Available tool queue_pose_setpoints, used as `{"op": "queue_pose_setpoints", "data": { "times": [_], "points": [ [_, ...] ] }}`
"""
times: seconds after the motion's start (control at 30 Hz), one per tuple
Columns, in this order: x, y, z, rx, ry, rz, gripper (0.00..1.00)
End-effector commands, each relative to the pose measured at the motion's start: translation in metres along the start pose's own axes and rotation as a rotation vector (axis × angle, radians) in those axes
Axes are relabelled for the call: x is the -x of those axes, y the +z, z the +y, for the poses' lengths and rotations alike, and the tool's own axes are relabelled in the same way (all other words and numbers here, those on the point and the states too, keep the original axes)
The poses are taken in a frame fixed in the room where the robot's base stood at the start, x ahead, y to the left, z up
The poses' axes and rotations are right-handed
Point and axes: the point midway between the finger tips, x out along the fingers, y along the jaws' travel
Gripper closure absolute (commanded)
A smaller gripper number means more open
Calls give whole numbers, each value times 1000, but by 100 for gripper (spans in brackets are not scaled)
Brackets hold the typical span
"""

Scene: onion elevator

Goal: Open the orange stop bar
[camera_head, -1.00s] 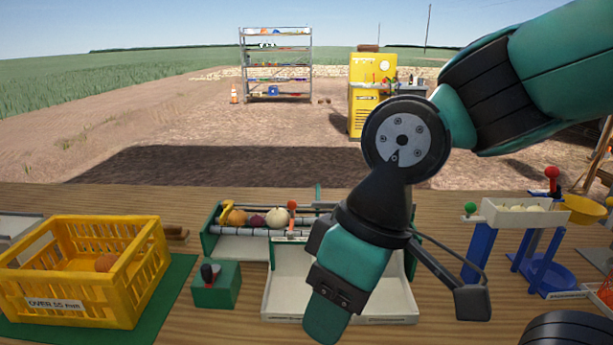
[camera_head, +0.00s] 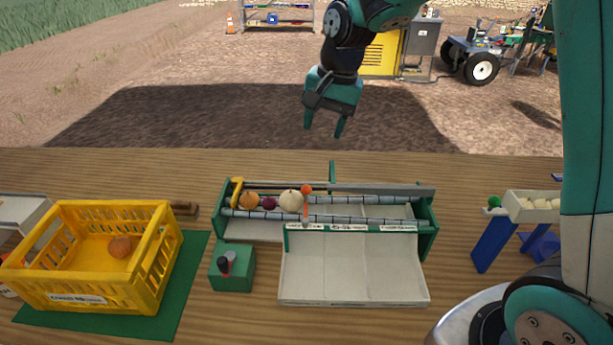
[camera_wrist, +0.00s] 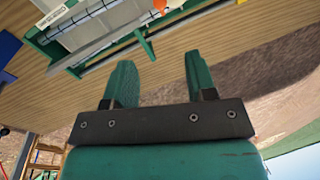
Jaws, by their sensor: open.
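The orange stop bar (camera_head: 306,203) stands upright across the roller rack (camera_head: 380,219), with an orange knob on top. It is just right of a pale round onion (camera_head: 291,201). A red onion (camera_head: 269,203) and an orange-brown onion (camera_head: 249,200) lie further left on the rollers. My gripper (camera_head: 324,130) is open and empty, fingers down, above and beyond the rack's far side. In the wrist view, my gripper (camera_wrist: 157,72) shows both fingers apart with bare table between them. A bit of orange (camera_wrist: 242,2) shows at the top edge there.
A white sorting tray (camera_head: 353,298) lies in front of the rack. A green box with a lever (camera_head: 231,279) is at its left. A yellow crate (camera_head: 60,292) holding an onion stands on a green mat (camera_head: 186,272). A white bin (camera_head: 541,214) is on the right.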

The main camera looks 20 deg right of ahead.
Motion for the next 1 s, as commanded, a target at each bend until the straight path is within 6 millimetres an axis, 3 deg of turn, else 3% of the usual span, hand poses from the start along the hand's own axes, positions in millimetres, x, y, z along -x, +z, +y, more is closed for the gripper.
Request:
{"op": "queue_pose_setpoints", "data": {
  "times": [0.6, 0.8, 1.0],
  "points": [
    [-131, 4, -1, 10, 3, -6, 49],
    [-157, 4, -2, 10, 1, -3, 49],
    [-166, 4, -2, 10, 0, -2, 49]
  ]
}}
